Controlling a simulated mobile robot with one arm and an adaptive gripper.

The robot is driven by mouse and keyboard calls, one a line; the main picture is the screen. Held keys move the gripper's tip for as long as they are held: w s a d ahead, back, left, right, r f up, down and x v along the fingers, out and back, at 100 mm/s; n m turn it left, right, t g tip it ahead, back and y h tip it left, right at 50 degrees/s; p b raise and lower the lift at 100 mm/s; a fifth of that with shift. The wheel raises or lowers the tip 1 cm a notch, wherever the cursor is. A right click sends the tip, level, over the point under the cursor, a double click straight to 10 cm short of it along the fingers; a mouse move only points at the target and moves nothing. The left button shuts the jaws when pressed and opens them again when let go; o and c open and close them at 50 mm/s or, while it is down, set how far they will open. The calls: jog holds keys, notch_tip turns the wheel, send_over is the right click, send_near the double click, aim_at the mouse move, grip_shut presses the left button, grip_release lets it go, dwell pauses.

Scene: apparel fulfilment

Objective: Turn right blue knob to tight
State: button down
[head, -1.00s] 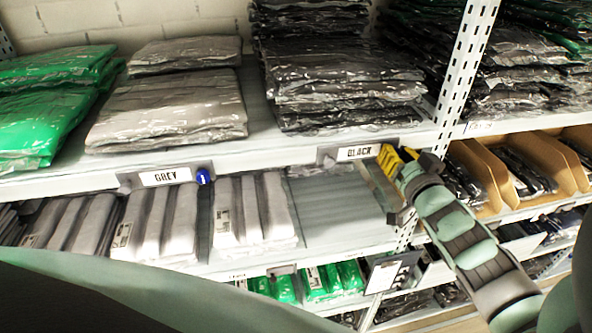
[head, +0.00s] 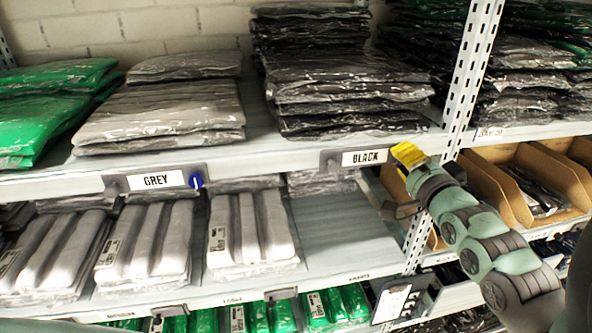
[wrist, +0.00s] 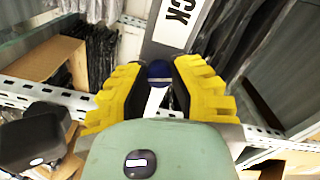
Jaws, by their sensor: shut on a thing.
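The right blue knob (wrist: 158,70) sits at the end of the holder of the BLACK label (head: 364,157). In the wrist view it lies between the yellow fingers of my gripper (wrist: 156,88), which are closed on its sides. In the head view my gripper (head: 408,156) is at the right end of that label and hides this knob. Another blue knob (head: 196,180) is at the right end of the GREY label (head: 163,180), well left of my gripper. I cannot tell from the frames how tight the held knob is.
A white perforated upright (head: 470,75) stands just right of my gripper. Bagged black garments (head: 340,85) are stacked on the shelf above. Cardboard bins (head: 490,185) are on the right. The lower shelf has a bare stretch (head: 335,235) to the left below my gripper.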

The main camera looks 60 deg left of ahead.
jog(key=shift+m+b, duration=0.9)
jog(key=shift+b, duration=0.4)
jog(key=shift+m+b, duration=0.9)
jog(key=shift+b, duration=0.2)
jog(key=c, duration=0.7)
grip_release()
jog(key=shift+c, duration=0.2)
jog(key=shift+r, duration=0.1)
notch_tip(320, 180, up, 10)
